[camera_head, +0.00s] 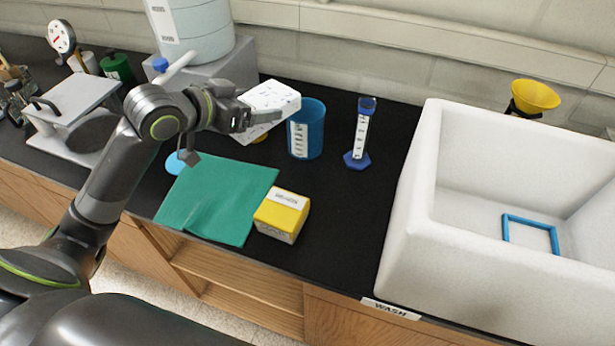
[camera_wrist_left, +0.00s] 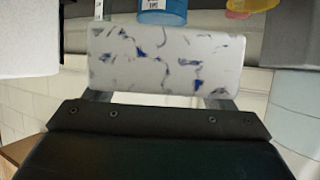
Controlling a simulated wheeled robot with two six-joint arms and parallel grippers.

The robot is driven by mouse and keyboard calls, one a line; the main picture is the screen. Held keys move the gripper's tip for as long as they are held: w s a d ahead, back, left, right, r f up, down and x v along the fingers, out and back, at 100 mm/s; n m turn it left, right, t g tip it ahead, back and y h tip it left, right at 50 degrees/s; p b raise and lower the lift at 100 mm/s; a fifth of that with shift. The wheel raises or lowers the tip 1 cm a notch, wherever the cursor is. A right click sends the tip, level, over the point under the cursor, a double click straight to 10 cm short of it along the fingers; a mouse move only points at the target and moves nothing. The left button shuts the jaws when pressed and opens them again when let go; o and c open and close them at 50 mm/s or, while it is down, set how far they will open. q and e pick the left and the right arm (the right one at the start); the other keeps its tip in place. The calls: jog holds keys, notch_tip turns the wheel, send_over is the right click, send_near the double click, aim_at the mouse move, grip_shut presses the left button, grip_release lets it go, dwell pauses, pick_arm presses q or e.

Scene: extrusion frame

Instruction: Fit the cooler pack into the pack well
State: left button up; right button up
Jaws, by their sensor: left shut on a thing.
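The cooler pack (camera_head: 270,97) is a white block with dark blue marks. My left gripper (camera_head: 243,119) is shut on it and holds it above the back of the black counter, left of the blue beaker. In the left wrist view the pack (camera_wrist_left: 165,60) spans both fingers and hides their tips. A blue rectangular frame (camera_head: 530,234) lies on the floor of the white sink at the right, well apart from the pack. It looks like the pack well, but I cannot be sure. My right gripper is not in view.
A blue beaker (camera_head: 307,128) and a blue-based cylinder (camera_head: 360,135) stand right of the pack. A yellow box (camera_head: 282,215) sits beside a green mat (camera_head: 215,200). The white sink (camera_head: 410,200) has high walls.

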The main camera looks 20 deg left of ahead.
pick_arm(q)
notch_tip(320, 180, down, 18)
jog(key=shift+w+r+p, duration=0.1)
jog(key=shift+r+p, duration=0.1)
jog(key=shift+p, duration=0.5)
jog(key=shift+f, duration=0.25)
